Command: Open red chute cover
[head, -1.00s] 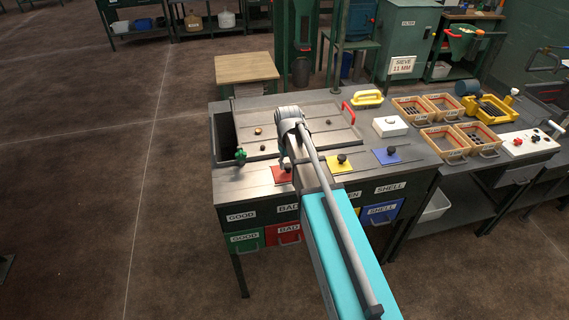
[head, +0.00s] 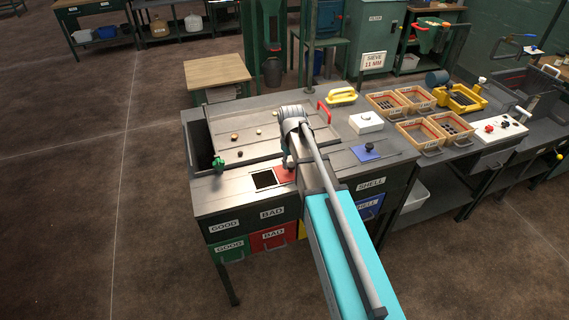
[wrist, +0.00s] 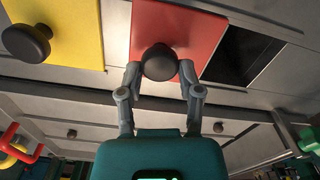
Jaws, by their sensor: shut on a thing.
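The red chute cover (head: 285,174) lies on the bench top, to the right of a dark square chute opening (head: 264,180). In the wrist view the red cover (wrist: 196,28) has a round black knob (wrist: 160,62), with the dark opening (wrist: 238,55) beside it. My gripper (wrist: 161,78) is shut on the knob, one finger on each side. In the head view my gripper (head: 288,164) is at the red cover, and my wrist and arm hide the knob and part of the cover.
A yellow cover (wrist: 70,35) with its own knob lies beside the red one in the wrist view. A blue cover (head: 368,152) sits further right. A tray (head: 230,125) with small pieces, a green knob (head: 218,162) and a white box (head: 366,122) share the bench.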

